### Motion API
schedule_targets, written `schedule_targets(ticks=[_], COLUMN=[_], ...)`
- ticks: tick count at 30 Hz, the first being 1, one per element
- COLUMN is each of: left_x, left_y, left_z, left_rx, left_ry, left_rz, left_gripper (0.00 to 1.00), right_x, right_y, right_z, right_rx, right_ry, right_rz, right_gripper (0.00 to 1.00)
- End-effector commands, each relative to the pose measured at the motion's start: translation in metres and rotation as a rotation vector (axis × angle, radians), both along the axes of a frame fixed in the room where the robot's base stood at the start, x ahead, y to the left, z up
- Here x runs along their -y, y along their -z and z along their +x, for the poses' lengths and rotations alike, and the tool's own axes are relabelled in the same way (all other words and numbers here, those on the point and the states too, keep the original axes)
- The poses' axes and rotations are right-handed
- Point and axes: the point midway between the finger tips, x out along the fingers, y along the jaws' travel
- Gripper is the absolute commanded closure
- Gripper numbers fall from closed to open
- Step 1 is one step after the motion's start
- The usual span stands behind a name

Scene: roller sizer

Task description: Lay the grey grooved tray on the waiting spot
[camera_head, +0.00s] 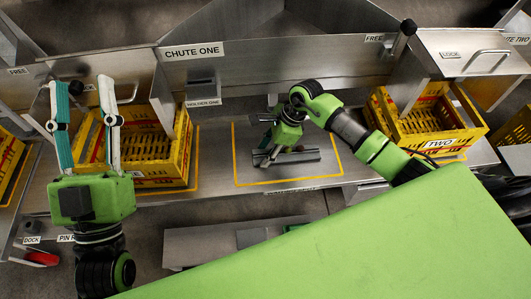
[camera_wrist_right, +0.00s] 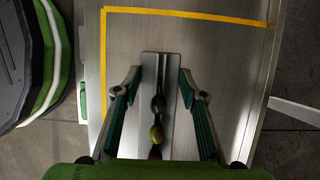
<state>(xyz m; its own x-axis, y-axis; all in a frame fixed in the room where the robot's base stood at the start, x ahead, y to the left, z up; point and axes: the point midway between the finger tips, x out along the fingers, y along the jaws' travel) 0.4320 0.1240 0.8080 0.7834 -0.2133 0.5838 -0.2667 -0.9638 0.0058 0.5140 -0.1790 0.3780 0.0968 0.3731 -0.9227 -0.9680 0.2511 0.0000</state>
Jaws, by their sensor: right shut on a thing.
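The grey grooved tray (camera_head: 302,157) is inside the yellow-outlined waiting spot (camera_head: 245,138) in the head view; I cannot tell whether it rests on the metal or hangs just above it. My right gripper (camera_head: 268,158) is shut on the tray and partly covers it. In the right wrist view the tray (camera_wrist_right: 149,68) lies between both fingers, with several small dark and greenish round pieces in its groove. The yellow outline (camera_wrist_right: 185,12) runs beyond the tray's far end. My left gripper (camera_head: 81,88) is open, empty and pointing up at the left.
A yellow crate (camera_head: 180,168) stands left of the spot, below the chute one sign (camera_head: 194,51). Another yellow crate (camera_head: 435,120) labelled two stands at the right. Metal chute walls rise behind. A red-handled thing (camera_head: 42,259) lies at the lower left.

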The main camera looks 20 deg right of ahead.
Motion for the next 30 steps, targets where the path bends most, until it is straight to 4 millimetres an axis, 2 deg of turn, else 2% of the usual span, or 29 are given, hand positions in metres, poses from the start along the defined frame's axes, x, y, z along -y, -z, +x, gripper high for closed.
schedule_targets(ticks=[18, 19, 21, 30], left_x=[-0.0013, -0.0015, -0.0015, -0.0013], left_y=[-0.011, -0.0121, -0.0126, -0.012], left_z=[-0.0092, -0.0099, -0.0101, -0.0096], left_rx=[0.066, 0.071, 0.072, 0.069], left_ry=[0.002, 0.003, 0.002, 0.003], left_rz=[-0.019, -0.02, -0.02, -0.019], left_gripper=[0.6, 0.6, 0.6, 0.6], right_x=[-0.0001, 0.0, 0.0, 0.0], right_y=[0.0048, 0.0051, 0.0049, 0.0048], right_z=[0.0, -0.0002, -0.0002, -0.0002], right_rx=[0.0, 0.0, 0.0, 0.0], right_ry=[0.0, 0.0, 0.0, 0.0], right_rz=[0.0, -0.001, -0.001, -0.001], right_gripper=[0.86, 0.59, 0.45, 0.45])
